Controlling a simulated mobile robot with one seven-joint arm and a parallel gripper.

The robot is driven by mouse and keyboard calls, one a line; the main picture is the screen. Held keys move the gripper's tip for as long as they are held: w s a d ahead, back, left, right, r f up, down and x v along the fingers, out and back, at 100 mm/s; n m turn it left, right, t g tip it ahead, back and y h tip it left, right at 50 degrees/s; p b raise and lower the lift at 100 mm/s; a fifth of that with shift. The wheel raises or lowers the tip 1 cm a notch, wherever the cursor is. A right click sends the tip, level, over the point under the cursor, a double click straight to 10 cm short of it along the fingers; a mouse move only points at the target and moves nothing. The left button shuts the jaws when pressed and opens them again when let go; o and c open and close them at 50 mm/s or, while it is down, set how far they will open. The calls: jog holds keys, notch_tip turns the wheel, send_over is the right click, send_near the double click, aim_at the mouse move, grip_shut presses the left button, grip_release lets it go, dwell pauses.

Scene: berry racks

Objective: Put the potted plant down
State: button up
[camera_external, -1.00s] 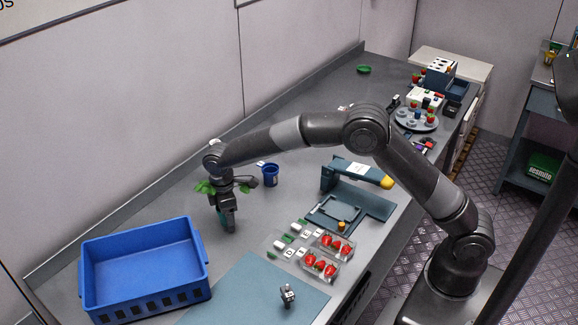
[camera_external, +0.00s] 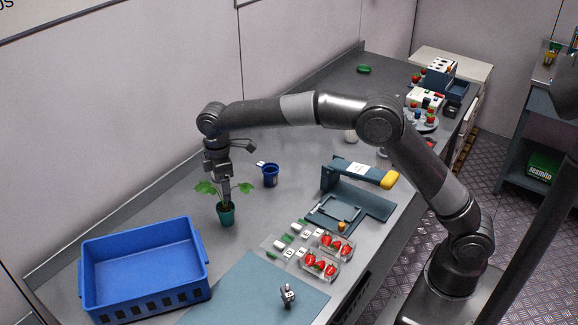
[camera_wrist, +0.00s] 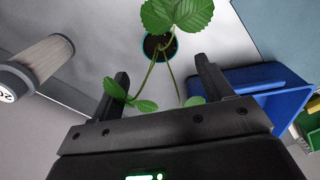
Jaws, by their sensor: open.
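The potted plant (camera_external: 226,214) stands upright on the grey counter, right of the blue crate. It has a teal pot and green leaves. In the wrist view its dark soil and pot rim (camera_wrist: 160,46) show at the top, with stems and leaves reaching toward my fingers. My gripper (camera_external: 224,190) is above the pot, pointing down. In the wrist view my gripper (camera_wrist: 160,85) is open, with its two fingers apart and stems between them. The fingers do not touch the pot.
A blue crate (camera_external: 140,240) stands close on the left. A small blue cup (camera_external: 270,176) stands behind and right. Clear boxes of strawberries (camera_external: 320,268) and a blue-grey mat (camera_external: 262,290) lie in front. A teal device (camera_external: 350,178) stands to the right.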

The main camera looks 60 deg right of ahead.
jog(key=s+d+r+m+t, duration=0.3)
jog(key=s+d+r+m, duration=0.2)
jog(key=s+d+r, duration=1)
jog(key=s+d+f+m+t, duration=0.1)
jog(key=s+d+f+m, duration=0.1)
jog(key=s, duration=0.6)
jog(key=s+d+f+m, duration=0.2)
jog(key=s+d, duration=0.2)
jog(key=s, duration=0.5)
jog(key=s+d+f+m+t, duration=0.1)
jog(key=s+d+f+m, duration=0.1)
jog(key=s, duration=0.6)
jog(key=shift+s+d+f+m+t, duration=0.25)
jog(key=shift+d+f+m+t, duration=0.05)
jog(key=shift+d+f, duration=0.2)
